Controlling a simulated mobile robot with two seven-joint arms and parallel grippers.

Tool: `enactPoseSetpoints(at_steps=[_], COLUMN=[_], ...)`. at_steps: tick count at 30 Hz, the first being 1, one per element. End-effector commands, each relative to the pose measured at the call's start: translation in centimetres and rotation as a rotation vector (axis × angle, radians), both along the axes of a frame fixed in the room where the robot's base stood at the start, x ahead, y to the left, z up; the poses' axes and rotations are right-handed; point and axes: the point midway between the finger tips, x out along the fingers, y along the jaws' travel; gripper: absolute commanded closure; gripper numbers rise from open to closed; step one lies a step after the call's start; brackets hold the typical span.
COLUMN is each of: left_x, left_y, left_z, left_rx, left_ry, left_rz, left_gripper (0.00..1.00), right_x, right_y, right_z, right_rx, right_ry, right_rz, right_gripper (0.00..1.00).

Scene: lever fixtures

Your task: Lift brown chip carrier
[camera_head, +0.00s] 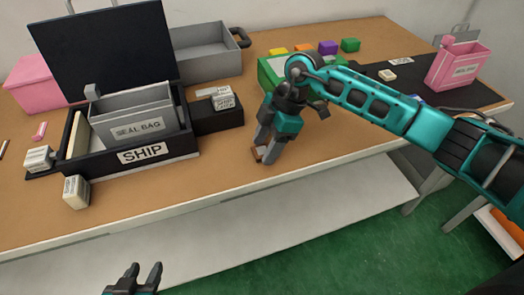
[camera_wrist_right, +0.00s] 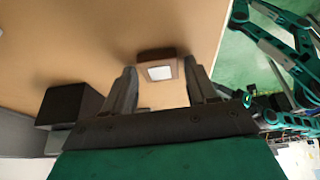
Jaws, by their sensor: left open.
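The brown chip carrier (camera_head: 257,153) is a small block on the wooden table near its front edge, partly hidden by my right gripper. In the right wrist view the brown chip carrier (camera_wrist_right: 146,56) shows a pale square on its face. My right gripper (camera_head: 264,150) points down over it. In the right wrist view the fingers (camera_wrist_right: 160,74) are spread, with the carrier between or just beyond their tips; contact cannot be told. My left gripper (camera_head: 138,276) is open and empty, low in the head view in front of the table.
A black SHIP case (camera_head: 142,154) with an open lid and a grey SEAL BAG bin (camera_head: 140,130) stands at left. A black block (camera_head: 216,116) is left of my right gripper. A green tray (camera_head: 272,72) stands behind it. The table's front edge is close.

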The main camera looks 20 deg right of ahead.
Motion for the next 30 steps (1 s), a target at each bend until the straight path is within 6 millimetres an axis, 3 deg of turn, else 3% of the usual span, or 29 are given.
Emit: enactPoseSetpoints(at_steps=[13, 23, 30], left_x=[0.1, 0.1, 0.2], left_y=[0.0, 0.0, 0.1], left_z=[0.1, 0.2, 0.6], left_rx=[0.000, 0.000, 0.002], left_ry=[-0.005, -0.006, -0.011], left_rz=[0.000, 0.000, 0.001], left_gripper=[0.57, 0.57, 0.57], right_x=[0.0, 0.1, 0.1], right_y=[0.0, 0.0, 0.0], right_z=[0.0, 0.5, 3.3], right_rx=[0.000, 0.000, 0.000], right_ry=[0.000, -0.001, -0.003], right_rz=[0.000, 0.000, 0.001], right_gripper=[0.85, 0.85, 0.85])
